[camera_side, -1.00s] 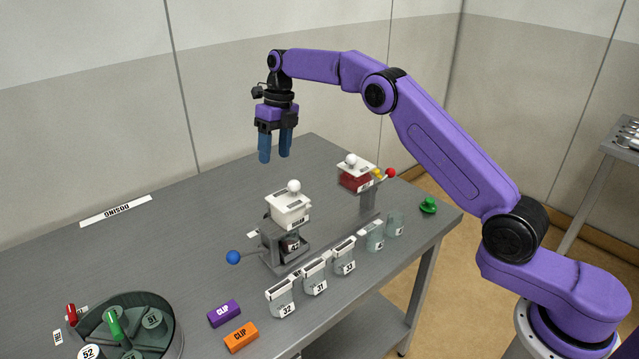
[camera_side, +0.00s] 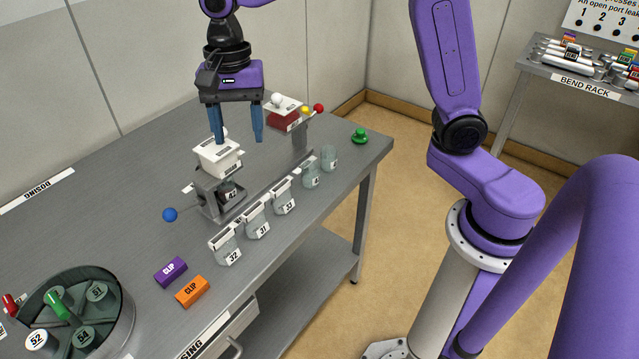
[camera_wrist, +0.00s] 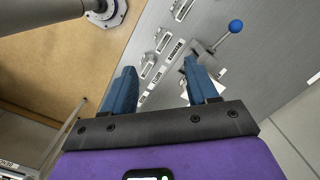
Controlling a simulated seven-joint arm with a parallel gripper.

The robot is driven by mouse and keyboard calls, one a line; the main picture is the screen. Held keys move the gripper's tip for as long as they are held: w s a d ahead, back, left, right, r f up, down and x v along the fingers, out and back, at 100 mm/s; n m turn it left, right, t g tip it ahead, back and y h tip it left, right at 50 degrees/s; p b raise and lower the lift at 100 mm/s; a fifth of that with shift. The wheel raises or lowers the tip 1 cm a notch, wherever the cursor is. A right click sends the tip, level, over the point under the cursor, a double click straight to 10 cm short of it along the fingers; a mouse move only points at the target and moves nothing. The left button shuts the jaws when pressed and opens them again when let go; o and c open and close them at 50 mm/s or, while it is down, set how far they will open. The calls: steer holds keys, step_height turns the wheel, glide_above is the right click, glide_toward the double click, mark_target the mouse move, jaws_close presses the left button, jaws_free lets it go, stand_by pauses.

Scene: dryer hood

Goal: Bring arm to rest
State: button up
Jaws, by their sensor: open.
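My gripper (camera_side: 237,138) is open and empty, with its blue fingers spread and pointing down. In the side view it hangs over the grey table (camera_side: 120,180), in front of or above the white-topped block (camera_side: 219,158) on the grey stand with the blue ball lever (camera_side: 169,214). I cannot tell from this view how far above the block it is. In the wrist view both fingers (camera_wrist: 163,90) are apart with nothing between them but table, labels and floor beyond.
Jars in holders (camera_side: 257,221) line the table's front edge. A red block with a white top (camera_side: 284,112) stands at the back. Purple (camera_side: 171,271) and orange (camera_side: 193,291) clip boxes and a round carousel (camera_side: 120,318) are at front left.

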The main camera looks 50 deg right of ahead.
steer(key=s+d+f+n, duration=0.1)
steer(key=s+d+n, duration=0.3)
steer(key=s+n, duration=0.3)
steer(key=s+d+f+n, duration=0.2)
steer(key=s+d+n, duration=0.2)
steer(key=s+n, duration=0.3)
steer(key=s+d+f+n, duration=0.2)
steer(key=s+d+n, duration=0.2)
steer(key=s+n, duration=0.4)
steer(key=s, duration=0.3)
steer(key=shift+s+d+t, duration=0.15)
steer(key=shift+d+t, duration=0.1)
steer(key=shift+t, duration=0.05)
